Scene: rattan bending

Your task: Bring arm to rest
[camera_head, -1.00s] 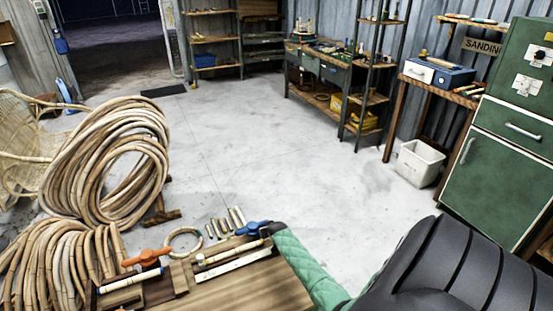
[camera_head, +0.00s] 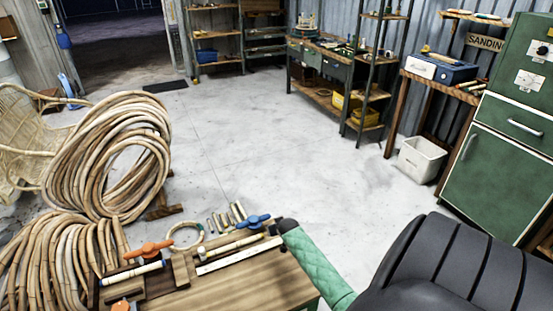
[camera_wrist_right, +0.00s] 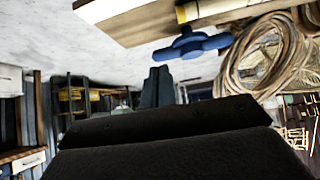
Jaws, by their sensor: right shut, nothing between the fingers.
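My right arm, in a quilted green sleeve, comes in from the lower right in the head view. Its black end, with the right gripper (camera_head: 285,226), is at the right edge of the wooden workbench (camera_head: 235,292), beside a blue clamp handle (camera_head: 252,221). In the right wrist view the gripper's dark fingers (camera_wrist_right: 157,88) are together with nothing between them. The blue handle (camera_wrist_right: 192,43) shows above them, apart from the fingertips. Only a small part of the gripper shows in the head view. My left gripper is in neither view.
An orange clamp handle (camera_head: 147,250), a rattan ring (camera_head: 185,236) and several short tubes are at the bench's left and back. Large rattan coils (camera_head: 110,150) stand at left. A white bin (camera_head: 420,159) and green cabinet (camera_head: 500,175) stand at right. The middle floor is clear.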

